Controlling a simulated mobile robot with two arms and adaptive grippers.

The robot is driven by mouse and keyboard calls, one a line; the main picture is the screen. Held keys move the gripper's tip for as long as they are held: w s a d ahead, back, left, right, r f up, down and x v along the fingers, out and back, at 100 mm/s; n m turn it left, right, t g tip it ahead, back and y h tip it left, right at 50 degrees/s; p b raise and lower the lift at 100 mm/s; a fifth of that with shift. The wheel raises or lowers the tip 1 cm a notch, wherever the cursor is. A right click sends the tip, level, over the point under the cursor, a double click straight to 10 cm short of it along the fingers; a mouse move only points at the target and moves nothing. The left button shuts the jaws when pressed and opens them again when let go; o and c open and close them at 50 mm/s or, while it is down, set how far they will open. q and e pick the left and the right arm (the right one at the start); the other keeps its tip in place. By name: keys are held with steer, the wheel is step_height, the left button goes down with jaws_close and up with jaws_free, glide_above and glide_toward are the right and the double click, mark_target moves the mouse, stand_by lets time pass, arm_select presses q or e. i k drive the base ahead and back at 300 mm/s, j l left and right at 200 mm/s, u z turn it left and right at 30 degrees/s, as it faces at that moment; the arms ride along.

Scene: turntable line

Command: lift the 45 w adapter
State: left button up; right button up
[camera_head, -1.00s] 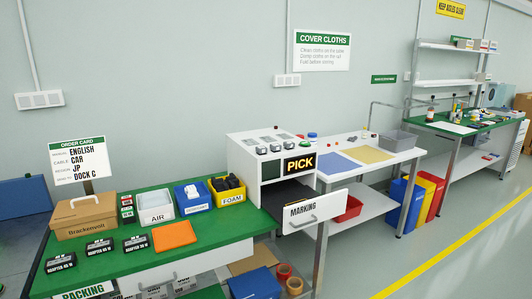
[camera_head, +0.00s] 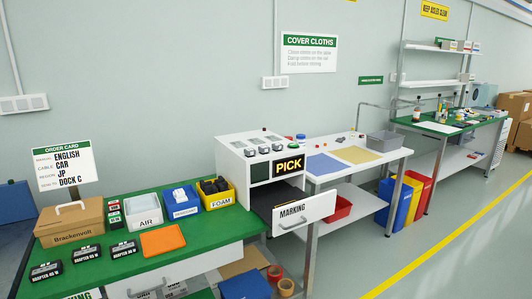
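Three black adapters with white labels lie in a row on the green worktop at the lower left. The left adapter (camera_head: 45,272) seems to read 45 W, but the print is small. The middle adapter (camera_head: 87,254) and the right adapter (camera_head: 123,248) have numbers too small to read surely. All three lie flat and apart from each other, in front of the cardboard Brackenvolt box (camera_head: 69,222). The order card (camera_head: 63,165) behind the box reads English, Car, JP, Dock C. Neither of my grippers is in view.
An orange tray (camera_head: 162,240) lies right of the adapters. Behind it stand the AIR bin (camera_head: 144,224), a blue bin (camera_head: 186,212) and the yellow FOAM bin (camera_head: 221,202). The MARKING drawer (camera_head: 303,212) stands open at the right, below the white PICK unit (camera_head: 232,160).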

mark_target(45, 271)
steer(key=u, duration=1.5)
steer(key=i+j+z, duration=0.2)
steer(key=i+j, duration=0.4)
steer(key=i, duration=0.1)
